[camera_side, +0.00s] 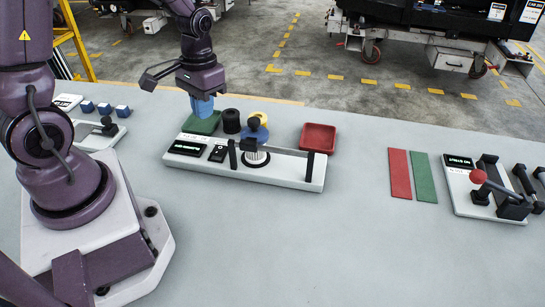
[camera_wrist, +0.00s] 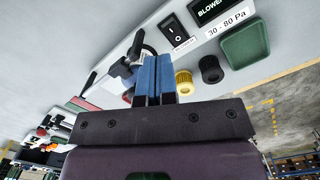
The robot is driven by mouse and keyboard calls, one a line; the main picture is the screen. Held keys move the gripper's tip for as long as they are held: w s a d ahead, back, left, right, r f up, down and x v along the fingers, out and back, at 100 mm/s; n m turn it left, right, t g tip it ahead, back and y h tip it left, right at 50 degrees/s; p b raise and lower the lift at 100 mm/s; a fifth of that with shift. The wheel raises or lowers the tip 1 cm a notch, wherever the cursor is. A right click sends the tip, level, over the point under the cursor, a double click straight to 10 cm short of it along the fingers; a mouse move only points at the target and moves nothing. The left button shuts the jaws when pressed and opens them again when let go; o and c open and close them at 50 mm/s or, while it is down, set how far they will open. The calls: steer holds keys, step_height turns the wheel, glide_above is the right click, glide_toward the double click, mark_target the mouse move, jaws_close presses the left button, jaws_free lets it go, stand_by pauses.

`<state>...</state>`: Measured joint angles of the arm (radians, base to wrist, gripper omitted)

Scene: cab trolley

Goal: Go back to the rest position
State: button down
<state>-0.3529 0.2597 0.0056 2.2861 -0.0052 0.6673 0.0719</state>
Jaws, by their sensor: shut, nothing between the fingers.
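My gripper (camera_side: 202,108) has blue fingers and hangs pointing down just above the green tray (camera_side: 201,124) behind the white blower panel. Its fingers (camera_wrist: 153,62) look closed together in the wrist view, with nothing seen between them. I cannot tell from the side view how high the fingertips are above the tray. My arm reaches in from the upper left. The green tray also shows in the wrist view (camera_wrist: 245,44), to the right of the fingers, and looks empty there.
A black ribbed cylinder (camera_side: 231,121), a yellow one (camera_side: 259,118) and the red tray (camera_side: 318,138) stand near the panel (camera_side: 280,173). The panel carries a display and a switch (camera_side: 218,153). Red (camera_side: 399,174) and green strips (camera_side: 425,178) lie right; the front table is clear.

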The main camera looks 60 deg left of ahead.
steer(key=s+d+r+m+t, duration=0.1)
steer(key=s+d+r+t, duration=0.2)
steer(key=r, duration=0.6)
steer(key=s+d+r+m+t, duration=0.2)
steer(key=s+d+r+t, duration=0.1)
steer(key=d+r, duration=0.4)
steer(key=shift+v, duration=1.15)
steer(key=shift+w, duration=0.1)
